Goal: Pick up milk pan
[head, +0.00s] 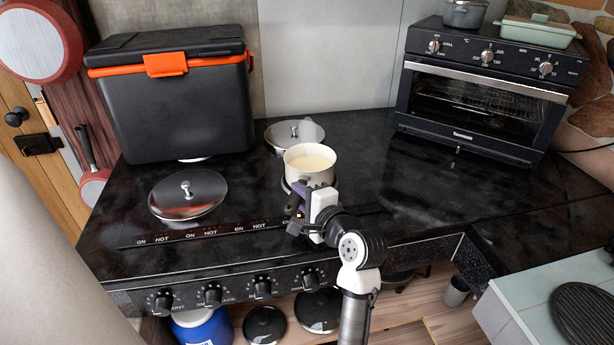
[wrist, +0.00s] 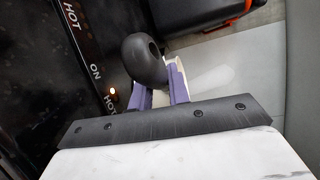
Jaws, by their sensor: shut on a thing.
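The milk pan (head: 310,160) is a small white pan with cream-coloured contents or inside. In the head view it is upright at the middle of the black cooktop, in front of a lidded burner. My gripper (head: 300,204) is on its near side, shut on its handle. In the wrist view, the purple fingers of my gripper (wrist: 160,88) are on either side of the dark rounded handle end (wrist: 143,58). My gripper hides most of the handle in the head view. I cannot tell whether the pan touches the cooktop.
A black cooler box (head: 172,105) with an orange latch stands at the back left. Round metal lids (head: 188,194) (head: 294,132) lie left of and behind the pan. A toaster oven (head: 485,95) stands at the back right. The cooktop (head: 430,185) right of the pan is clear.

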